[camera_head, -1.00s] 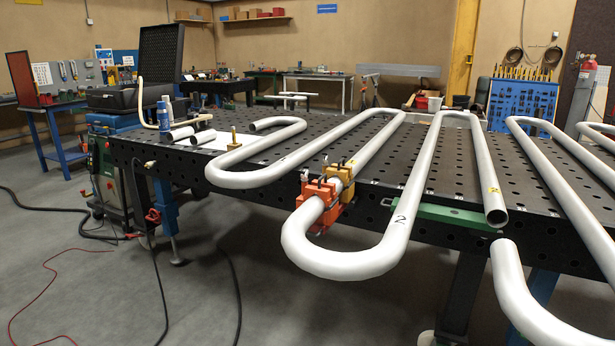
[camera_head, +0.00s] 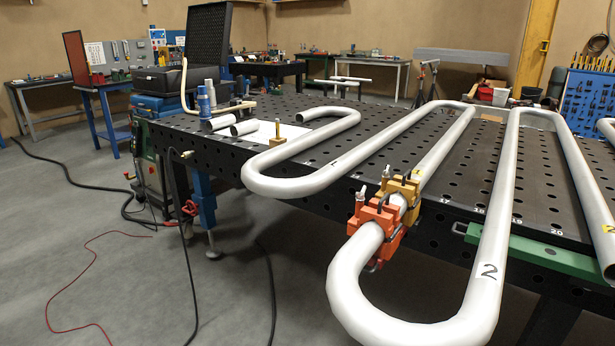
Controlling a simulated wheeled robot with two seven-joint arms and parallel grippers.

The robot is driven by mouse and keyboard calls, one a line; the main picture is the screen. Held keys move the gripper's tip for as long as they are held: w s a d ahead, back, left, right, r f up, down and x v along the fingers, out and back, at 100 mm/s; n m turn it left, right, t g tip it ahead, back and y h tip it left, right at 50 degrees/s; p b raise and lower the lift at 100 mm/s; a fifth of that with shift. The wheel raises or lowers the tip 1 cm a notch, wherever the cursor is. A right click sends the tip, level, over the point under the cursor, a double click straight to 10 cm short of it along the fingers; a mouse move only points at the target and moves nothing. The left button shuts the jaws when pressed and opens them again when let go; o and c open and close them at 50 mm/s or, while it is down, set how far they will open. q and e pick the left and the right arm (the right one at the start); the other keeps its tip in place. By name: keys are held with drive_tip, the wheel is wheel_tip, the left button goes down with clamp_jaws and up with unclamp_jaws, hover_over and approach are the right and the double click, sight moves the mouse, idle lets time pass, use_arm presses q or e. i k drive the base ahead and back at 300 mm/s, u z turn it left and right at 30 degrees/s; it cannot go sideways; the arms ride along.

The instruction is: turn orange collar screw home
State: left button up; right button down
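The orange collar (camera_head: 373,229) is clamped around the white serpentine pipe (camera_head: 352,273), just outside the front edge of the perforated table. A yellow collar (camera_head: 402,195) sits right behind it on the same pipe, close against it. Small dark screws and latch parts show on top of the orange collar, but they are too small to tell how far any screw is turned. Neither of my grippers is in view.
The dark perforated table (camera_head: 300,208) carries several pipe bends. A green bar (camera_head: 540,254) lies along its front right. Grey floor (camera_head: 120,250) at front left is open except for cables.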

sight(359, 195)
drive_tip(key=z, duration=0.2)
drive_tip(key=i, duration=1)
drive_tip(key=z, duration=0.65)
